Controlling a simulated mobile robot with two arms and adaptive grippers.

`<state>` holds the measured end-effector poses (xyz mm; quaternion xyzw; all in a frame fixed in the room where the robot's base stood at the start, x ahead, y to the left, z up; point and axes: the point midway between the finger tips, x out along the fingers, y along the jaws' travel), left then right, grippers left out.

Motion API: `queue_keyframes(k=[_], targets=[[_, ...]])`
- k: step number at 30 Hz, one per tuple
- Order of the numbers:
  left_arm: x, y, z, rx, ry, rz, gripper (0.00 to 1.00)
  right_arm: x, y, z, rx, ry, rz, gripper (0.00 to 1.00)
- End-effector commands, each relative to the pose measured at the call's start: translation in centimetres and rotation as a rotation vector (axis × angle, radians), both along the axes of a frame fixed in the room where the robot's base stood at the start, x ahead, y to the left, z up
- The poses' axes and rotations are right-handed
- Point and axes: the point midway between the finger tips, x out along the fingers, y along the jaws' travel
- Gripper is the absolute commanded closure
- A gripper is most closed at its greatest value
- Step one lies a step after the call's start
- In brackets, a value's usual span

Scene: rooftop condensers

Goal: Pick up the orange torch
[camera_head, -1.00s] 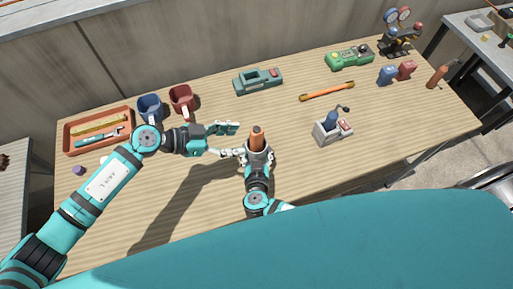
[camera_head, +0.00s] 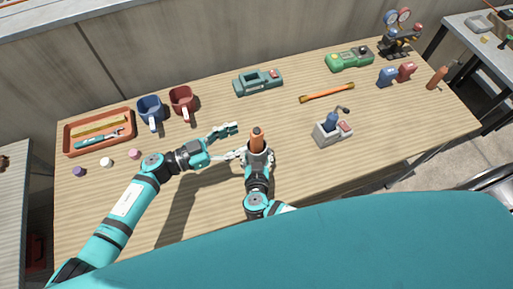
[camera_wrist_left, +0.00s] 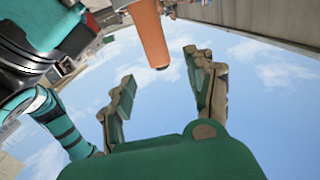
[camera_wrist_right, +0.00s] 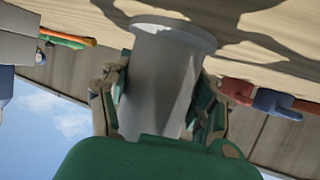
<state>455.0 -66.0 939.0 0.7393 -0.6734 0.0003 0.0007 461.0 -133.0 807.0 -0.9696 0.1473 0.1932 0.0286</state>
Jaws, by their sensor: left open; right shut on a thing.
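An orange cylinder (camera_head: 256,137), which looks like the orange torch, stands upright in a grey holder (camera_head: 258,160) near the table's front. My right gripper (camera_wrist_right: 160,95) is shut on the grey holder, which shows large between its fingers in the right wrist view. My left gripper (camera_head: 234,143) is open and empty, just left of the cylinder, its fingers pointing toward it. In the left wrist view the orange cylinder (camera_wrist_left: 151,35) shows beyond the open fingers, not between them. Its lower part is hidden inside the holder.
Another orange cylinder (camera_head: 437,78) stands at the table's right end. An orange tray (camera_head: 70,142), blue mug (camera_head: 150,107) and red mug (camera_head: 182,100) are at the left. A grey block with a blue part (camera_head: 332,130) stands to the right. The table between is clear.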

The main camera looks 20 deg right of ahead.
Motion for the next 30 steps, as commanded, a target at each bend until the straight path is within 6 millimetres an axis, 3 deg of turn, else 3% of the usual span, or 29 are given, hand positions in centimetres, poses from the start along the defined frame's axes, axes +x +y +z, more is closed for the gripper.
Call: queue_keyframes(k=[5,15,24,30], targets=[[0.1,-1.4,0.1,-0.002,-0.001,-0.001,0.44,0.0,0.0,0.0,0.002,0.001,0.001,0.75],[0.6,-6.3,0.1,0.0,-0.001,-0.001,0.44,0.0,0.0,0.0,0.002,0.001,0.001,0.75],[0.7,-6.7,0.1,0.001,-0.001,0.0,0.44,0.0,0.0,0.0,0.001,0.001,0.0,0.75],[0.7,-6.7,0.1,0.001,-0.001,0.0,0.7,0.0,0.0,0.0,0.002,0.001,0.001,0.75]])
